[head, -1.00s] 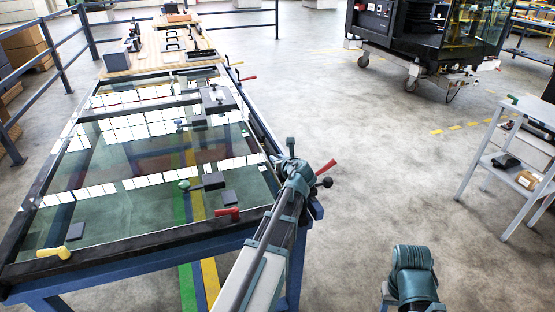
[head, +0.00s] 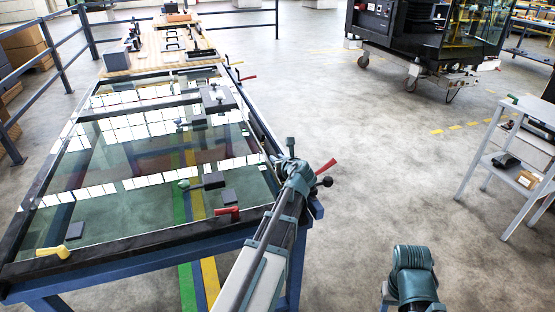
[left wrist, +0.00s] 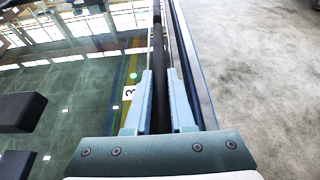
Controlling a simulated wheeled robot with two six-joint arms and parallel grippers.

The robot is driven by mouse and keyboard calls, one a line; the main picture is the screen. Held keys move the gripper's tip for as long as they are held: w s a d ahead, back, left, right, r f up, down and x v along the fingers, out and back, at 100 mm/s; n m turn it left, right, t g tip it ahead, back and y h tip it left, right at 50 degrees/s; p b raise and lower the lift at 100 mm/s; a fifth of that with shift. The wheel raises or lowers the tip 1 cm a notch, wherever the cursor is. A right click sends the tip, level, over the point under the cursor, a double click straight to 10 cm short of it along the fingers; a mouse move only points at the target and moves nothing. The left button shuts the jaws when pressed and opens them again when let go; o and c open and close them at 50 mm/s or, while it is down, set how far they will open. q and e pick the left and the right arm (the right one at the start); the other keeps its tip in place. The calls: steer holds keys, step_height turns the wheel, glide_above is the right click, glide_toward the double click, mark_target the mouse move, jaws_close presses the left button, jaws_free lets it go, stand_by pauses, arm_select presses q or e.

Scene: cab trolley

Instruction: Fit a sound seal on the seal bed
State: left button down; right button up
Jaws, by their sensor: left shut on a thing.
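A glass panel (head: 150,190) lies in a dark frame on a blue-legged bench, in the left of the head view. In the left wrist view a black strip (left wrist: 158,50), which looks like the seal, runs along the panel's edge beside a pale metal rail (left wrist: 192,60). My left gripper (left wrist: 160,76) is shut on this strip, one pale blue finger on each side. In the head view my left gripper (head: 283,162) is at the frame's right edge, with its fingertips mostly hidden. I cannot tell the strip's condition or how deep it sits. My right gripper is out of view.
A red lever (head: 326,166) and a black knob (head: 327,181) stick out beside my left wrist. A red clamp (head: 228,213) and a yellow clamp (head: 53,252) sit on the frame's near edge.

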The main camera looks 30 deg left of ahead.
arm_select(q)
steer(key=c, duration=0.7)
jaws_free()
steer(key=p+v, duration=0.5)
steer(key=v, duration=0.7)
steer(key=shift+s+d+r, duration=0.15)
steer(key=shift+s+r, duration=0.05)
steer(key=shift+s, duration=0.05)
steer(key=shift+s+d+r, duration=0.15)
steer(key=shift+s+d, duration=0.15)
steer(key=shift+d, duration=0.15)
